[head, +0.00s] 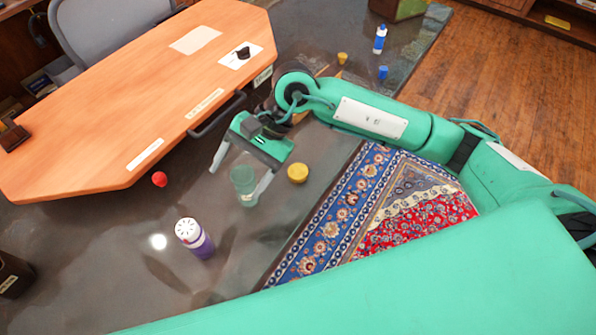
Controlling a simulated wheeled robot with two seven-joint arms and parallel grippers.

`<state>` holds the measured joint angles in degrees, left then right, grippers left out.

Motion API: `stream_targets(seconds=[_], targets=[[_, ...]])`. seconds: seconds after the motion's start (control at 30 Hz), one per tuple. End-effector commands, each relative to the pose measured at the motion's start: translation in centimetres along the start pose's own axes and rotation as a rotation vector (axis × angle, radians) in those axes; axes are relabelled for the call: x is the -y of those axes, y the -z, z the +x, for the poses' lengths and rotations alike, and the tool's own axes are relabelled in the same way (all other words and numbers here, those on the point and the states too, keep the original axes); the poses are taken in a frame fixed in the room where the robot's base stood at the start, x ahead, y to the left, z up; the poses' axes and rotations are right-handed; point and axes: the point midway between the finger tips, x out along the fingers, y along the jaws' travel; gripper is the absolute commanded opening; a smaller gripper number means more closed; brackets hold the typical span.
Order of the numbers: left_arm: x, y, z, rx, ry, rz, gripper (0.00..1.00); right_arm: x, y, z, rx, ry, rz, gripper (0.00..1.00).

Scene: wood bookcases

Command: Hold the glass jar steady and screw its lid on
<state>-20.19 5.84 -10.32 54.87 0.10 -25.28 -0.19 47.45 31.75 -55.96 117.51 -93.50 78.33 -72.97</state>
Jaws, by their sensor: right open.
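The glass jar (243,181) is a small, see-through greenish jar standing upright on the dark grey floor-like surface in the middle of the view. My right gripper (231,187) reaches in from the upper right, with its two fingers spread and pointing down toward the jar. The jar shows between the fingers, close to the right one; I cannot tell whether they touch. A round yellow piece (297,173), which looks like the lid, lies just right of the gripper, apart from the jar. My left gripper is out of view.
A patterned rug (385,205) lies right. A blue bottle (380,39), a blue cup (383,72) and a yellow cup (342,58) stand farther back.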

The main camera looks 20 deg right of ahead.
Motion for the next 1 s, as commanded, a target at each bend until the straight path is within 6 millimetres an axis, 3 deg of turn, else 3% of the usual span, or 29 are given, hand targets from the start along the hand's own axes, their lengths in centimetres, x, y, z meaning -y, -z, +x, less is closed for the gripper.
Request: stream_targets(seconds=[0.2,0.4,0.6,1.0], targets=[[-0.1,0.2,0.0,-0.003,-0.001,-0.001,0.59,-2.4,5.8,-3.3,-0.282,-0.221,-0.115,0.74],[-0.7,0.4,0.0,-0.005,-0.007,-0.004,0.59,-3.9,9.4,-7.0,-0.466,-0.389,-0.163,0.74],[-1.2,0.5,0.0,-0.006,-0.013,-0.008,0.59,-4.7,10.9,-9.0,-0.546,-0.471,-0.174,0.74],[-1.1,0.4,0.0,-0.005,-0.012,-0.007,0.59,-4.8,11.1,-9.1,-0.554,-0.481,-0.175,0.74]])
